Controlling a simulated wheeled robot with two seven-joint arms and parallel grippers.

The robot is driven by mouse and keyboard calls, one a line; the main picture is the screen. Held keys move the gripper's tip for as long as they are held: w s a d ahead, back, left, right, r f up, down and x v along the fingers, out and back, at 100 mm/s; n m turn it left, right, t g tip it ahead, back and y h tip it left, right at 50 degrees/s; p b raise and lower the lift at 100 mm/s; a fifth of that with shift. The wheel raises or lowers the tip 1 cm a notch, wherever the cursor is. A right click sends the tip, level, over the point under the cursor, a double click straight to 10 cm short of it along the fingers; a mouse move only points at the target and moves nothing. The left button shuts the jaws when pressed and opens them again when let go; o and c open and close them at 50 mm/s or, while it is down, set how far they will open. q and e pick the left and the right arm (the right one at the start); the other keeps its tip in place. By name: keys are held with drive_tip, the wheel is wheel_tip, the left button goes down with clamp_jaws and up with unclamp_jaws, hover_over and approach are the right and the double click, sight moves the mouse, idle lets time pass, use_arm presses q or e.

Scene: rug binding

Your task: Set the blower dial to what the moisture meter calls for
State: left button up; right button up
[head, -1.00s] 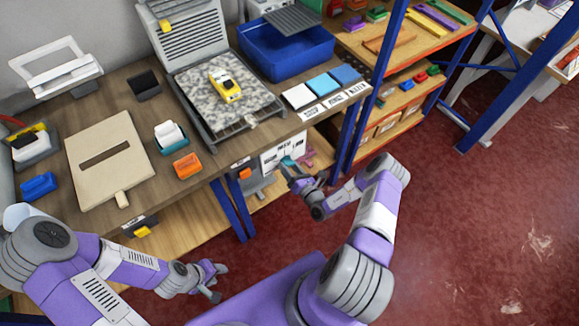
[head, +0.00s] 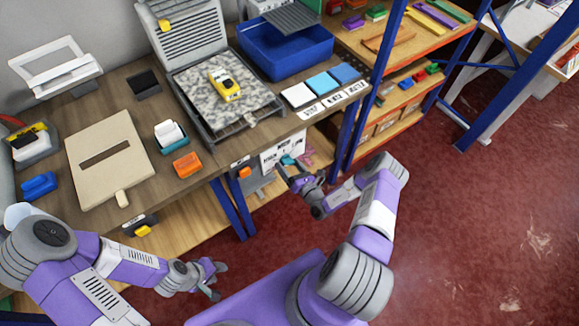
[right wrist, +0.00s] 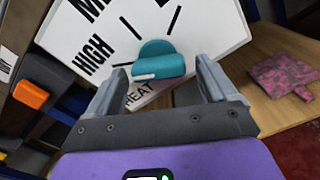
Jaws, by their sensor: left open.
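The blower's teal dial knob (right wrist: 160,60) sits on a white panel (right wrist: 215,25) with black tick marks and lettering; "HIGH" and part of "HEAT" are readable. A white mark is on the knob's near side. My right gripper (right wrist: 158,88) is open, its fingers either side of the knob's near end in the picture; contact cannot be told. In the head view this gripper (head: 290,172) is in front of the panel. The yellow moisture meter (head: 226,90) lies on the mottled rug piece (head: 200,78); its reading is too small to read. My left gripper (head: 213,280) is open and empty.
White, light blue and blue tiles (head: 346,74) with labels lie at the table's right edge. An orange block (head: 187,165) and a beige board (head: 95,185) are on the table (head: 165,190). A blue shelf post (head: 370,90) stands right of the panel. Red floor is clear at right.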

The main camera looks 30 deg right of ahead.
drive_tip(key=s, duration=0.7)
drive_tip(key=shift+s+d+p, duration=0.25)
drive_tip(key=shift+d+p, duration=0.05)
drive_tip(key=shift+p, duration=0.1)
